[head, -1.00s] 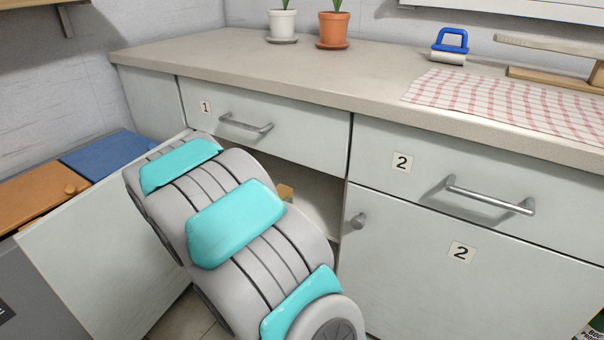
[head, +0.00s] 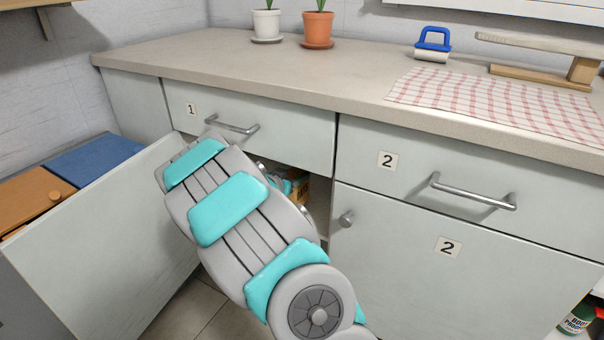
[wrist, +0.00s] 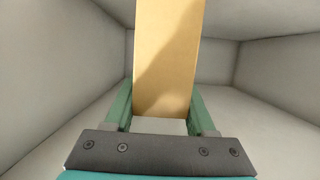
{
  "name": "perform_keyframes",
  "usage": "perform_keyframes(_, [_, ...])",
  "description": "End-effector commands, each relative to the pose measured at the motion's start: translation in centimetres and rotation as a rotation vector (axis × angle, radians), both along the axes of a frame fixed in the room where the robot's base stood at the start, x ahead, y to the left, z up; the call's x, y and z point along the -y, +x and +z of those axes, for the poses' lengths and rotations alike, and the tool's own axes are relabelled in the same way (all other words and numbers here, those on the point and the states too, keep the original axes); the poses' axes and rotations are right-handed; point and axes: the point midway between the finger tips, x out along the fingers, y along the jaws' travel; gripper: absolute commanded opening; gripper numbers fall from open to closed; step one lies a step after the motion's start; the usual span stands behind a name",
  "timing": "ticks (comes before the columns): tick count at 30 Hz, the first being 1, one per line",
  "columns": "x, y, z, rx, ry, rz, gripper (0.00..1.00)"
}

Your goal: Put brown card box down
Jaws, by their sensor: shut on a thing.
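The brown card box (wrist: 168,55) stands tall between the two green fingers of my gripper (wrist: 162,105) in the wrist view. My gripper is shut on it. Pale grey walls surround it, so the box is inside the lower cupboard. In the head view a small part of the box (head: 300,190) shows in the open cupboard, beside a bit of my gripper (head: 285,184). My arm hides most of both. The box's lower end is hidden, and I cannot tell whether it touches the cupboard floor.
The cupboard door (head: 105,245) stands open on the left. The closed drawer marked 1 (head: 260,130) is above the opening. The closed door marked 2 (head: 400,265) is on its right. In the wrist view the cupboard floor (wrist: 270,125) is bare on both sides of the box.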

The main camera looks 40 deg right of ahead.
Motion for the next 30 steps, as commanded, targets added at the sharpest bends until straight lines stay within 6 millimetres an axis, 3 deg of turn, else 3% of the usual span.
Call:
perform_keyframes(5, [1.1, 0.3, -0.1, -0.002, 0.001, -0.002, 0.01])
perform_keyframes(11, [3.9, 1.6, -0.1, -0.001, 0.003, 0.000, 0.01])
perform_keyframes(17, [3.7, 1.5, -1.5, -0.002, 0.001, 0.002, 0.01])
perform_keyframes(29, [3.6, 1.5, -2.0, -0.001, 0.003, 0.002, 0.01])
perform_keyframes(30, [3.6, 1.6, -1.8, -0.001, 0.003, 0.002, 0.60])
